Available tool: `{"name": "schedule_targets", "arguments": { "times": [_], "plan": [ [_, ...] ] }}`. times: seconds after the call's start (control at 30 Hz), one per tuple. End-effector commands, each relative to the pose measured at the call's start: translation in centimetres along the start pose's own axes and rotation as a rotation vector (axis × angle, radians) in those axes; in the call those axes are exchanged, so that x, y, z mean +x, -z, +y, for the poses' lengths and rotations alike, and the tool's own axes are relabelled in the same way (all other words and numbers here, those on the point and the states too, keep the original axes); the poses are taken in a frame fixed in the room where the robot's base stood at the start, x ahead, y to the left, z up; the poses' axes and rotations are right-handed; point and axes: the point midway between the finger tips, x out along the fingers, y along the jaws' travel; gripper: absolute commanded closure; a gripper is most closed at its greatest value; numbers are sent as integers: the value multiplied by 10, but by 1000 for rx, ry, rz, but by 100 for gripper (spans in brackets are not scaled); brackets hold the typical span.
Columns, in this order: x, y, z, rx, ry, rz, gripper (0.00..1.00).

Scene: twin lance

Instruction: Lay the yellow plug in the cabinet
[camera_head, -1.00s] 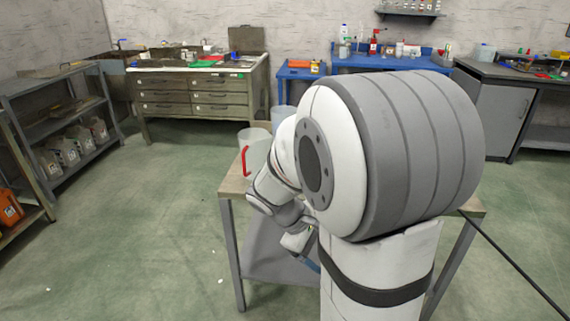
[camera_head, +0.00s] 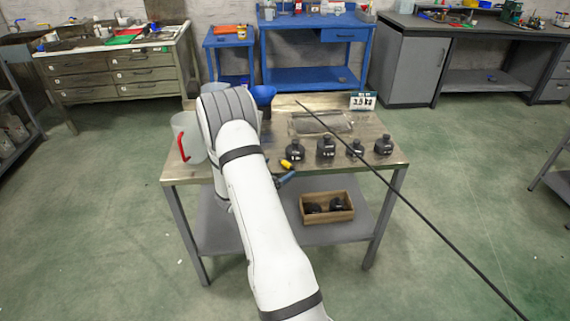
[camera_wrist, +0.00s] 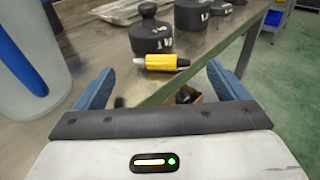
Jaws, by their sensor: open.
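In the head view my gripper (camera_head: 285,180) shows only partly, close to the plug. A grey cabinet (camera_head: 413,70) stands at the back right, its door looking shut.
A wooden box (camera_head: 327,207) sits on the lower shelf. A thin black rod crosses the view.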

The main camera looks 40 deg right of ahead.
Motion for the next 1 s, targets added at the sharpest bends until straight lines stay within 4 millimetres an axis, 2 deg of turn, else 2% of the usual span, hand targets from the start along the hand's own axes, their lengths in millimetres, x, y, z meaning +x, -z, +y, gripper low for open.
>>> {"name": "schedule_targets", "arguments": {
  "times": [0.4,0.7,1.0],
  "plan": [
    [55,0,0,2,3,1,7],
    [60,0,1,2,1,1,7],
    [60,0,1,2,1,1,30]
  ]
}}
